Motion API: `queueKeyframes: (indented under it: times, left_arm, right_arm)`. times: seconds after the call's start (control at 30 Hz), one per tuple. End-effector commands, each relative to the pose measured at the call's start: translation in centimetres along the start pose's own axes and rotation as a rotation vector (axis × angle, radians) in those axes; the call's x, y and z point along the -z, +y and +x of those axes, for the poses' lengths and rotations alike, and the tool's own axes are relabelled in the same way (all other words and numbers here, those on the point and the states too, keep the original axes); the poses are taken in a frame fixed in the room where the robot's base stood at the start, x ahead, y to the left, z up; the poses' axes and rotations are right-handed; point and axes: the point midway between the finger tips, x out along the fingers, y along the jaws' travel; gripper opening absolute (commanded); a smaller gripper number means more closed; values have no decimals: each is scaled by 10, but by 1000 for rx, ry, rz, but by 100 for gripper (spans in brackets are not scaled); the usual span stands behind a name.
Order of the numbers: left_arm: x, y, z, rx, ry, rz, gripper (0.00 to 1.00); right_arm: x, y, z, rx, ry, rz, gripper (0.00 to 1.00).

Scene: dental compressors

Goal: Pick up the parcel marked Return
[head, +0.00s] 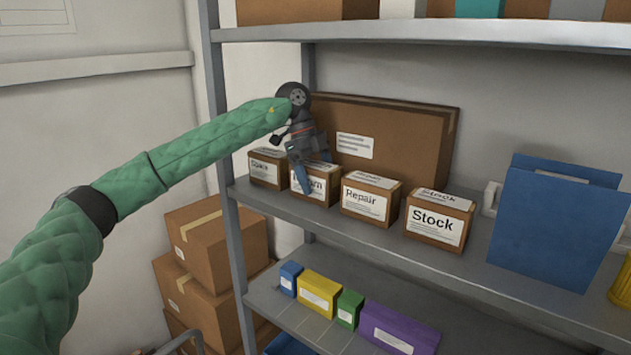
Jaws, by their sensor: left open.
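Several small brown parcels with white labels stand in a row on the middle shelf. The parcel whose label ends in "urn" (318,195), which fits Return, is second from the left. My left gripper (308,173) points down at this parcel with its fingers open. The fingers cover the left part of its label and some of its top. I cannot tell whether they touch it. The parcel rests on the shelf. My right gripper is not in view.
The Spare parcel (265,170) stands close on the left, the Repair parcel (368,203) close on the right, then the Stock parcel (437,222). A large flat carton (400,140) leans behind. A blue binder (555,225) stands farther right. The upper shelf (450,33) overhangs.

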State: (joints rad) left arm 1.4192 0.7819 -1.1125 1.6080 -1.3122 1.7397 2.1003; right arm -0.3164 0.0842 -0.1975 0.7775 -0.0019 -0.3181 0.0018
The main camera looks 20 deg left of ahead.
Motion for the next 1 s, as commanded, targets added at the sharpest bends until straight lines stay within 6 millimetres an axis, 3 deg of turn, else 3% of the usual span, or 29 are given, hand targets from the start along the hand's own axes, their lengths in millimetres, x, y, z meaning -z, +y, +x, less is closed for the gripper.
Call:
queueKeyframes:
  times: [0.87,1.0]
  left_arm:
    - [-2,0,4,0,0,0,82]
    - [-2,0,4,0,0,0,58]
  right_arm:
    - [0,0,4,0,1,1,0]
    - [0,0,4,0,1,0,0]
